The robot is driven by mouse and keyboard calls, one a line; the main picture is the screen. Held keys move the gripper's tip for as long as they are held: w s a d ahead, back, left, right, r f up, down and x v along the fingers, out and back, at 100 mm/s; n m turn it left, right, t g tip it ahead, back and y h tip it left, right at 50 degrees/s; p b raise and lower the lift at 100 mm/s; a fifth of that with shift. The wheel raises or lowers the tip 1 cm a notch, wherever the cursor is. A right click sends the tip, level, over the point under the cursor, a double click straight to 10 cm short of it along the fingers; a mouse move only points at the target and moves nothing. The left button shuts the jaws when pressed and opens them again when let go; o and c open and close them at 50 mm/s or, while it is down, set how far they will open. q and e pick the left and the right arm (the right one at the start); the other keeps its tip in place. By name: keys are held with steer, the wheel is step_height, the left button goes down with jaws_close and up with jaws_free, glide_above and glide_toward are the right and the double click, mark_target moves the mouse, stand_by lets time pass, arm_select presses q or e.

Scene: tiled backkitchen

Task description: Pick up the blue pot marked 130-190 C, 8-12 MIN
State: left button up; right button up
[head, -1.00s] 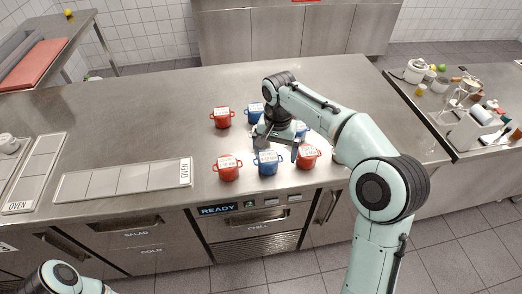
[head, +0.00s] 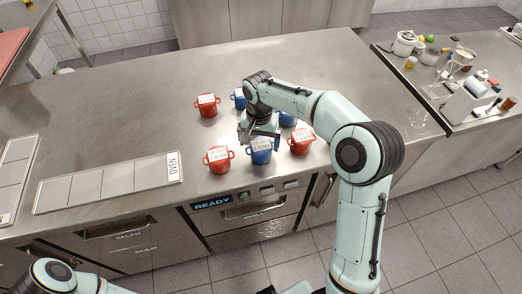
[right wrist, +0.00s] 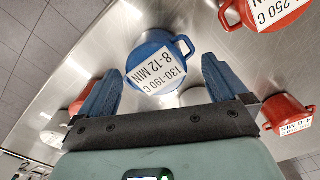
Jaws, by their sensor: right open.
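The blue pot marked 130-190 C, 8-12 MIN (right wrist: 158,58) is upright in the right wrist view, its white label readable and a handle showing at its right. It appears to be the front-row middle blue pot (head: 260,156) in the head view. My right gripper (head: 260,134) is over the back part of that pot. In the right wrist view, the gripper (right wrist: 162,78) is open, with one blue finger on each side of the pot's near part, and nothing is held. My left arm shows only at the bottom left; its gripper is out of view.
Red pots stand close on both sides, left (head: 218,159) and right (head: 301,143). Behind are another red pot (head: 207,105) and blue pots (head: 239,98), partly covered by my arm. An OVEN tray (head: 110,184) lies left. The steel counter behind is clear.

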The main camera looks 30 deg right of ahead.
mark_target(261, 144)
steer(key=f, duration=0.4)
steer(key=shift+d+f, duration=0.3)
steer(key=shift+s, duration=0.1)
steer(key=shift+c, duration=0.3)
steer(key=shift+r, duration=0.1)
steer(key=c, duration=1.2)
